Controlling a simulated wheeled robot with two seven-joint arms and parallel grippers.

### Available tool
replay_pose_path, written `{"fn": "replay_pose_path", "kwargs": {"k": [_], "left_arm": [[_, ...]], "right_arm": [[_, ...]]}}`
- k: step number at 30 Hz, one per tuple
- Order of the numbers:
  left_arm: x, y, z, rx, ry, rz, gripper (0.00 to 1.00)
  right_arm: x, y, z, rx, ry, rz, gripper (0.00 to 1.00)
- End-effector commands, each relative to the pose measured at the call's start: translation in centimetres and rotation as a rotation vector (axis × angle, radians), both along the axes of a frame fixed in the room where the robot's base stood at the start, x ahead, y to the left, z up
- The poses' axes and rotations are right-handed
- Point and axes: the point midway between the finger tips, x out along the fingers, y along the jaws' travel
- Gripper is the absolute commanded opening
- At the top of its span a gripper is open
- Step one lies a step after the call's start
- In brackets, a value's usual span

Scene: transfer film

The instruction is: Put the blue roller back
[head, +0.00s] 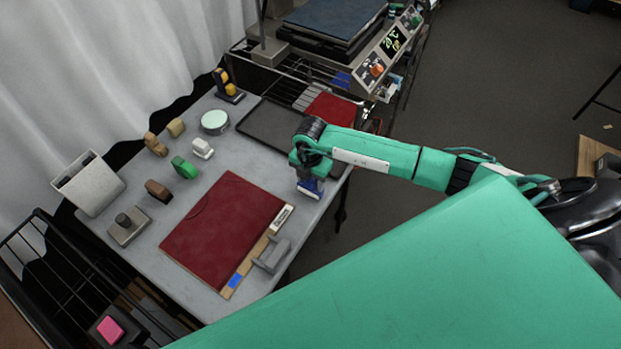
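My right arm comes in from the right, and its gripper (304,172) points down at the table's right edge. A small blue and white thing (311,188), which looks like the blue roller, is right at the gripper's end. The fingers are hidden by the wrist, so I cannot tell whether they are closed on it or only beside it. My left gripper is not in view.
On the grey table (140,265) lies a red board (222,228), with a grey handled tool (271,255) beside it. A wire rack (45,258) is at left.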

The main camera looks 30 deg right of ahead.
Motion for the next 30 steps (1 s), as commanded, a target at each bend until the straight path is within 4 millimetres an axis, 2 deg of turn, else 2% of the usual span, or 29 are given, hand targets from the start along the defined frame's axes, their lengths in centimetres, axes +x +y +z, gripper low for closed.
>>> {"fn": "replay_pose_path", "kwargs": {"k": [8, 11, 21, 25, 30], "left_arm": [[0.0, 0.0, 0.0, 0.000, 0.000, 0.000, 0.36], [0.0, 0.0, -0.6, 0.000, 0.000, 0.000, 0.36], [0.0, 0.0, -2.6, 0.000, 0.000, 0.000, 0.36], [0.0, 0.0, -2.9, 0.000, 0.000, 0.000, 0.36], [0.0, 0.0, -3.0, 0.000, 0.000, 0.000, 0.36]], "right_arm": [[0.1, 0.0, 0.8, 0.000, -0.002, 0.001, 0.54], [0.1, -0.1, 2.4, -0.001, -0.005, 0.002, 0.54], [0.1, 0.0, 9.5, -0.001, -0.005, 0.001, 0.54], [0.1, 0.0, 11.3, -0.001, -0.003, 0.001, 0.54], [0.0, 0.0, 12.3, 0.000, 0.000, 0.000, 0.54]]}}
